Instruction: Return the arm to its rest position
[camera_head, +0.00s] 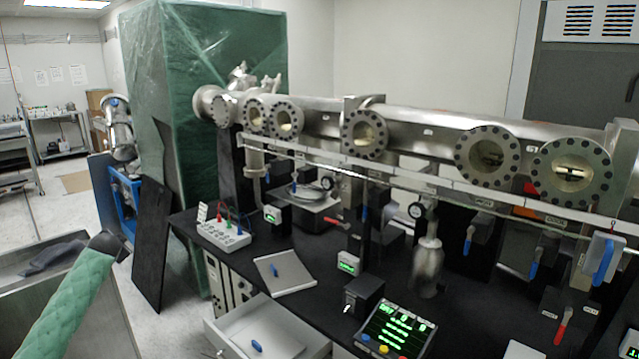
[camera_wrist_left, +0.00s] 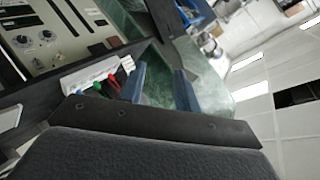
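My left arm (camera_head: 70,300), in a green quilted sleeve, comes in from the lower left of the head view. It ends in a dark wrist near the left end of the black bench. In the left wrist view my left gripper (camera_wrist_left: 160,78) shows two blue fingers set apart, with nothing between them. Behind the gap is a green surface. My right arm and gripper are not in view.
The black bench (camera_head: 225,265) carries a white box with coloured plugs (camera_head: 224,233), a grey plate (camera_head: 285,272) and a lit green display (camera_head: 395,330). A white drawer (camera_head: 290,335) stands open. A metal tube with round flanges (camera_head: 487,154) runs above. A dark panel (camera_head: 155,245) leans left of the bench.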

